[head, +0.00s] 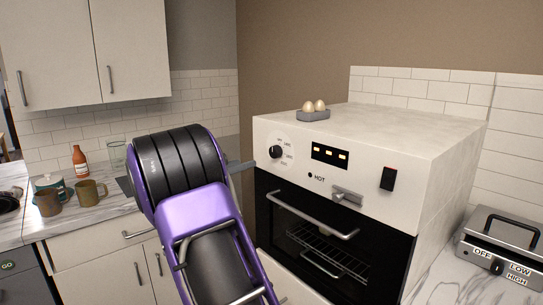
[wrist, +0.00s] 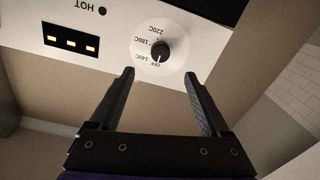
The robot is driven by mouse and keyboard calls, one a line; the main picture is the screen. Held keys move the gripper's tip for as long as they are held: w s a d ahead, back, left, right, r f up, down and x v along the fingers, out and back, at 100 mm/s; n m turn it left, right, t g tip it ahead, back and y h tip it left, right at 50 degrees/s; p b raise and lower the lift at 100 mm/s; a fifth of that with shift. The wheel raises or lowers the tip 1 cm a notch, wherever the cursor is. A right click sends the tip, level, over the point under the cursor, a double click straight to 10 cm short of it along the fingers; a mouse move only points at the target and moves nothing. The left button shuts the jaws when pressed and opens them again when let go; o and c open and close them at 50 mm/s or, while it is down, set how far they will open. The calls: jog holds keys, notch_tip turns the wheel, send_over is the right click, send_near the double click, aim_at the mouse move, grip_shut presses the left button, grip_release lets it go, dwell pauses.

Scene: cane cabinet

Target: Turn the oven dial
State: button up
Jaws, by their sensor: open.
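The oven dial (head: 276,152) is a small black knob on the left of the white oven's front panel. In the wrist view the dial (wrist: 159,51) sits on a pale round scale marked OFF, 140C, 180C and 220C, seen upside down. My gripper (wrist: 158,75) is open and empty, its two dark fingers on either side of the dial's line and a little short of it. They appear apart from the knob. In the head view my purple and black arm hides most of the gripper; a grey part of it (head: 241,165) shows left of the dial.
The oven (head: 330,170) has a display, a HOT lamp, a red-black switch (head: 388,178) and a door handle (head: 313,217). Eggs in a grey holder (head: 313,114) rest on top. Mugs (head: 90,191) and a bottle (head: 79,161) stand on the left counter. A grill (head: 501,251) is at right.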

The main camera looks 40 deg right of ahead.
aim_at(273, 154)
jog(key=d, duration=0.4)
jog(key=w+d, duration=0.1)
jog(key=d, duration=0.7)
jog(key=shift+w+d, duration=0.15)
jog(key=shift+w, duration=0.1)
grip_shut()
